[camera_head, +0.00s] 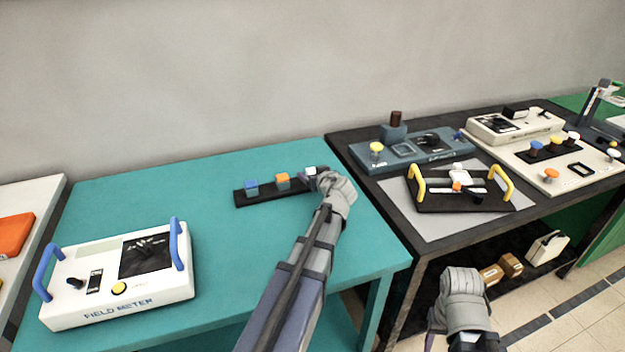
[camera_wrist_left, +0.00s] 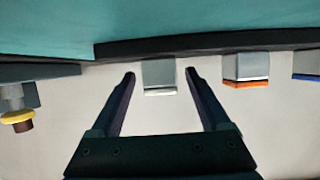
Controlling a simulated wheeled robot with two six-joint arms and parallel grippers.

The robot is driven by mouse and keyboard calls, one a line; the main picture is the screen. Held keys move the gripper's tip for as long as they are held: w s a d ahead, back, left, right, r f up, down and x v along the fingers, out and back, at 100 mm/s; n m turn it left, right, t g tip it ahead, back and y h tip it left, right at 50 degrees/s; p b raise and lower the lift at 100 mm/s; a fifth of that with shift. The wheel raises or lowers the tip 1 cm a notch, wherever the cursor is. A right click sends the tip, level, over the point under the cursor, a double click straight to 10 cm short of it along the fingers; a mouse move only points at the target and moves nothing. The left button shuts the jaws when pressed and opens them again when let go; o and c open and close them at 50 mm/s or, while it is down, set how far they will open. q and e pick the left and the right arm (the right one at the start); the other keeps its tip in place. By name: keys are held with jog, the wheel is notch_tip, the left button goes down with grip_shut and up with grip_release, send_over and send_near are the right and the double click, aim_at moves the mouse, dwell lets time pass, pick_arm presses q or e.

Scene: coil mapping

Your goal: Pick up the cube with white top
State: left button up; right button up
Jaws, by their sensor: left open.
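The cube with the white top (camera_head: 311,171) sits at the right end of a black strip (camera_head: 268,194) on the teal table. In the left wrist view the cube (camera_wrist_left: 159,76) shows between my fingertips, with a gap on each side. My left gripper (camera_head: 318,177) is open at the cube, and the hand partly hides it in the head view. Its two fingers (camera_wrist_left: 160,76) show apart in the left wrist view. Part of my right gripper (camera_head: 434,325) shows low on the right, away from the cube; its jaw state is unclear.
An orange-topped cube (camera_head: 283,181) and a blue-topped cube (camera_head: 251,187) stand left on the same strip. A white field meter (camera_head: 150,285) with blue handles is at the front left. A dark table (camera_head: 349,150) with instruments adjoins on the right. The teal table behind the strip is clear.

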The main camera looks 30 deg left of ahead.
pick_arm(q)
jog(key=shift+a, duration=0.15)
grip_shut()
dwell(0.5)
